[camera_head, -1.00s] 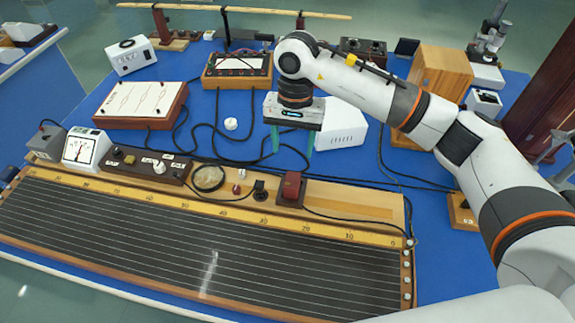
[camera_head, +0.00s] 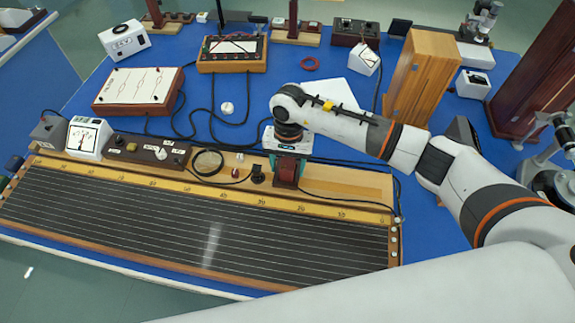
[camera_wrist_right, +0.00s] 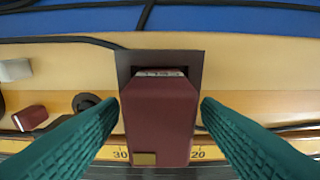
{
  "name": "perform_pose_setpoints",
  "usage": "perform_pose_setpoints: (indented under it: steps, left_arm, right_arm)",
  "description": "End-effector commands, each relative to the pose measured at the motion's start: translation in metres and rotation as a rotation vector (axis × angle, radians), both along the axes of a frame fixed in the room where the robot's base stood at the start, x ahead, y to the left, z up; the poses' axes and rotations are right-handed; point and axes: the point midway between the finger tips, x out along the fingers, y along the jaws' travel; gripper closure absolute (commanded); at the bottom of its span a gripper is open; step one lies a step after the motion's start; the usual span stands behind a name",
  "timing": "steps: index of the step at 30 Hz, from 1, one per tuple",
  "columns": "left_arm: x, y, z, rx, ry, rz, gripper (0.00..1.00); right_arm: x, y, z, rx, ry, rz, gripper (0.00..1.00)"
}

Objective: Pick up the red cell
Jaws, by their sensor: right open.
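The red cell (camera_head: 287,172) is a dark red block standing in a dark base on the wooden back ledge of the long wire board. In the right wrist view the red cell (camera_wrist_right: 160,110) is in the middle, with a pale label at its far end and a brass patch at its near end. My right gripper (camera_head: 286,166) is directly above and around it. The teal fingers of the right gripper (camera_wrist_right: 160,125) are open, one on each side of the cell, with a small gap showing on both sides. My left gripper is not in view.
A small red knob (camera_wrist_right: 30,118) and a black round terminal (camera_wrist_right: 85,102) sit left of the cell. A magnifier ring (camera_head: 208,162) lies further left on the ledge. Black cables cross the blue bench (camera_head: 330,140) behind. A wooden box (camera_head: 422,75) stands at the back right.

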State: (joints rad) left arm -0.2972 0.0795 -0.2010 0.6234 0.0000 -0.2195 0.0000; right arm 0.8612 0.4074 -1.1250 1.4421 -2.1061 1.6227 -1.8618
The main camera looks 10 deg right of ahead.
Motion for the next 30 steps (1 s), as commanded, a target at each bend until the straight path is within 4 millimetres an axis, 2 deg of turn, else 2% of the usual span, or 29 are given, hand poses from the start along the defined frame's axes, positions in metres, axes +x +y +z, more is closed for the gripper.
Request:
perform_pose_setpoints:
  steps: [4, 12, 14, 23, 26, 30]
  left_arm:
    - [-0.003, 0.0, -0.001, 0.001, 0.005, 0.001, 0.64]
    - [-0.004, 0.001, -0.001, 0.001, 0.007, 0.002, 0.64]
    - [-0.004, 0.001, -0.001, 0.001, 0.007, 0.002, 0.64]
    - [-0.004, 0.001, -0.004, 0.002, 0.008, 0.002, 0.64]
    - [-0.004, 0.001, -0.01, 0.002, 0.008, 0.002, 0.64]
    - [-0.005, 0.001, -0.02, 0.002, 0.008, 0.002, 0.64]
  right_arm:
    - [0.0, 0.0, 0.0, 0.001, 0.0, 0.0, 0.42]
    - [0.0, 0.0, 0.0, 0.001, 0.0, 0.0, 0.86]
    - [0.0, 0.0, 0.001, 0.001, 0.0, 0.0, 0.94]
    - [0.001, 0.0, 0.007, 0.002, -0.002, -0.001, 0.94]
    - [0.002, 0.0, 0.021, 0.002, -0.005, 0.002, 0.94]
    - [0.002, 0.0, 0.05, 0.001, -0.007, 0.001, 0.94]
